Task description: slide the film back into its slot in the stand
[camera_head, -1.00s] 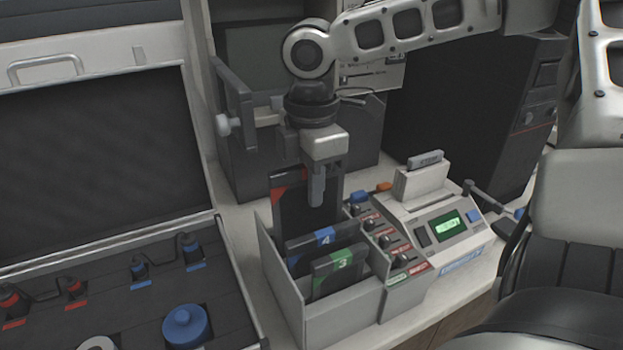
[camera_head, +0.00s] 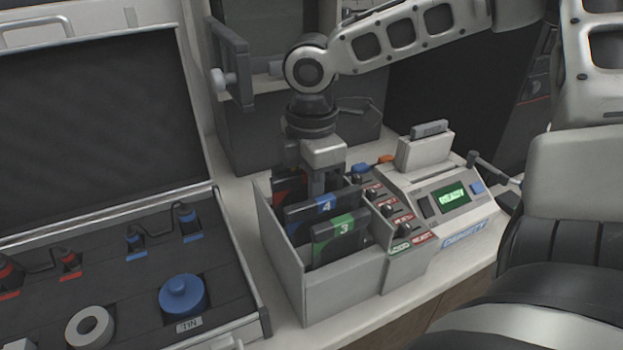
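The film with a red corner (camera_head: 287,188) is low in the rear slot of the grey stand (camera_head: 342,298), upright, its lower part hidden behind the blue film marked 4 (camera_head: 325,209). A green film marked 3 (camera_head: 341,238) stands in the front slot. My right gripper (camera_head: 317,188) points straight down over the rear of the stand and is shut on the red film's upper edge. Its fingertips are partly hidden behind the blue film. My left gripper is not in view.
A grey device with a lit green display (camera_head: 452,195) and several knobs stands right beside the stand. An open case (camera_head: 232,262) with plugs, a blue knob and a white ring lies on the left. A dark cabinet stands behind.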

